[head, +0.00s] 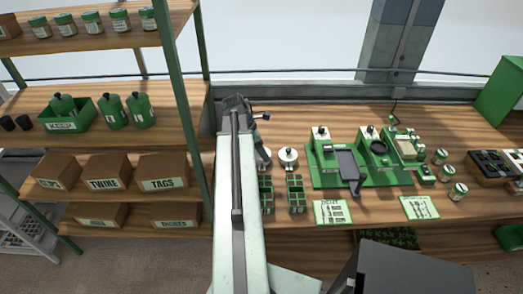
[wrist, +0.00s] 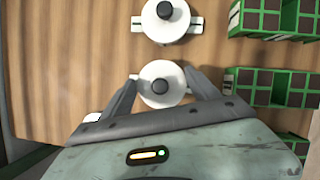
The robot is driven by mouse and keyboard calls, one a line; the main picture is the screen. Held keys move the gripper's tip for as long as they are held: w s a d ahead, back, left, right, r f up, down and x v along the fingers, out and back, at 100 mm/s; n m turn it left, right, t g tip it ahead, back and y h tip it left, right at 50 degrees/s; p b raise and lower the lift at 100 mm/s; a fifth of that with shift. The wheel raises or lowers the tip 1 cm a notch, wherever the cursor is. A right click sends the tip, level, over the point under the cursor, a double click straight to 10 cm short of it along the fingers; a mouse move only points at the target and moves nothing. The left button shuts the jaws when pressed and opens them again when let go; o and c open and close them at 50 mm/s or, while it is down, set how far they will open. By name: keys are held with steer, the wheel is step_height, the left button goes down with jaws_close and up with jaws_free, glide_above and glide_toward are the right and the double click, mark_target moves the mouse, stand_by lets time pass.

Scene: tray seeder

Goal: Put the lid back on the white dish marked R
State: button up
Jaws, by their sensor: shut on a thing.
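In the wrist view my gripper (wrist: 160,80) has its two fingers on either side of a round white lid (wrist: 148,95) with a black knob. It is shut on this lid. Whether a dish lies directly under the lid cannot be told. A second round white piece with a black knob (wrist: 152,28) stands beyond it, on a small white plate; it also shows in the head view (head: 288,160). Another white round piece (head: 264,160) shows partly behind my arm in the head view. No letter R can be read. My fingertips are hidden in the head view.
Green seed trays (head: 296,197) stand in front of the white pieces, and to their right in the wrist view (wrist: 252,90). A green seeder base (head: 320,178) stands to the right. A shelf post (head: 183,100) is close on the left.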

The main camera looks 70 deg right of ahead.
stand_by(0.3)
steer(key=o, duration=1.4)
steer(key=shift+o, duration=0.6)
steer(key=shift+r, duration=0.1)
step_height(320, 180, up, 7)
steer(key=p, duration=0.7)
steer(key=shift+w, duration=0.1)
jaws_close()
